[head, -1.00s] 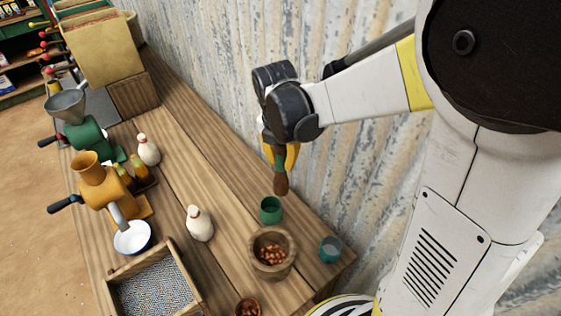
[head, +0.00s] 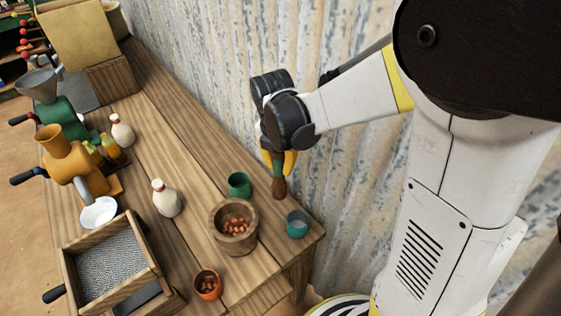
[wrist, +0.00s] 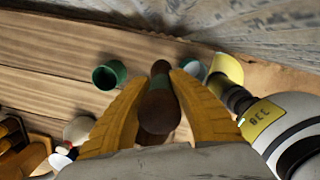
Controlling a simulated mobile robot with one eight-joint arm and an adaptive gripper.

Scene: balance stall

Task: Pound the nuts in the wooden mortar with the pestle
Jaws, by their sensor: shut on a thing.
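The wooden mortar (head: 234,242) stands on the wooden table near its right end, with brown nuts (head: 236,226) inside. My gripper (head: 279,162) has yellow fingers shut on the pestle, above the table's back edge, up and to the right of the mortar. The pestle (head: 279,188) hangs down with its brown, rounded end lowest and a green band between the fingers. The wrist view also shows the pestle (wrist: 159,105) between the two fingers. The mortar cannot be made out in the wrist view.
A green cup (head: 239,185) stands behind the mortar, and a teal cup (head: 297,224) stands to its right. An orange bowl of nuts (head: 208,285) is at the front. White bottles (head: 166,198), grinders and a bead-filled wooden box (head: 70,265) stand to the left. A corrugated wall (head: 215,80) runs behind.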

